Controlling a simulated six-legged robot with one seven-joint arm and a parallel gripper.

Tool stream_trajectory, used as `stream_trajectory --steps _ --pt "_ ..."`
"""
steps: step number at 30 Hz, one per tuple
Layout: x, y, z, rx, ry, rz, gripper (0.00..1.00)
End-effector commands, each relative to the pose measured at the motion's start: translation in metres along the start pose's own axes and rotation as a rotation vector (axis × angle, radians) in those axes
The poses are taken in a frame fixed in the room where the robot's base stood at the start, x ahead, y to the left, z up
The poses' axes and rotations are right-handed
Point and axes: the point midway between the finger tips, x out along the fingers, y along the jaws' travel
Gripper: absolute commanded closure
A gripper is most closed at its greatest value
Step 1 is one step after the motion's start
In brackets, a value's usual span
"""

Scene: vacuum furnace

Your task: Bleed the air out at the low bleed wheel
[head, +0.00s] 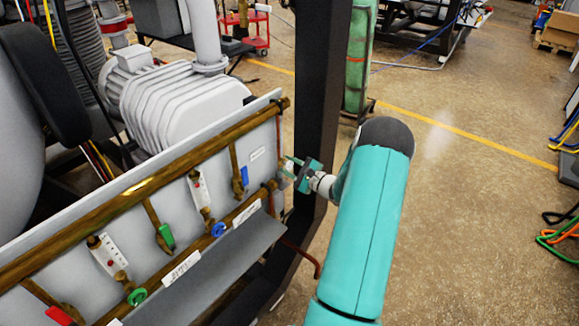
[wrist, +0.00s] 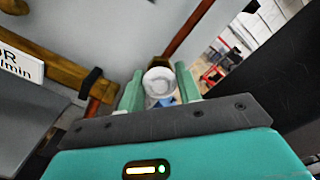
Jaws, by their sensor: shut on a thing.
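My gripper (head: 302,174) is at the right end of the valve panel, beside the dark upright post. In the wrist view its two green fingers (wrist: 160,90) are shut on a pale round wheel (wrist: 158,79), one finger on each side. A bit of blue shows just below the wheel. In the head view my gripper and wrist hide most of this wheel. Whether it is the low bleed wheel cannot be read from a label here. A blue wheel (head: 218,229) and a green wheel (head: 137,296) sit on the lower brass pipe, apart from my gripper.
The upper brass pipe (head: 140,192) crosses the panel, with blue (head: 244,176), green (head: 167,236) and red (head: 58,316) levers below it. A grey sloping ledge (head: 235,255) juts out below. The black post (head: 318,90) stands close behind my gripper.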

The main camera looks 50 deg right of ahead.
Motion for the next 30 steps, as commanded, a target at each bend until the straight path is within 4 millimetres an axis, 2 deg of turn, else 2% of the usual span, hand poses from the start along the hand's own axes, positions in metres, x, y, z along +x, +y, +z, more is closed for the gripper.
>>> stream_trajectory --steps 9,23,24,27,30 --pt "-0.0008 0.0004 -0.0006 -0.113 0.001 0.001 0.89" --pt "-0.0009 0.0003 -0.0008 -0.13 0.002 0.001 0.89" --pt "-0.0009 0.0003 -0.0007 -0.13 0.002 0.001 0.64" --pt "-0.0008 0.0002 -0.0007 -0.129 0.002 0.001 0.44" --pt "-0.0005 0.0002 -0.0005 -0.129 0.001 0.0 0.44"
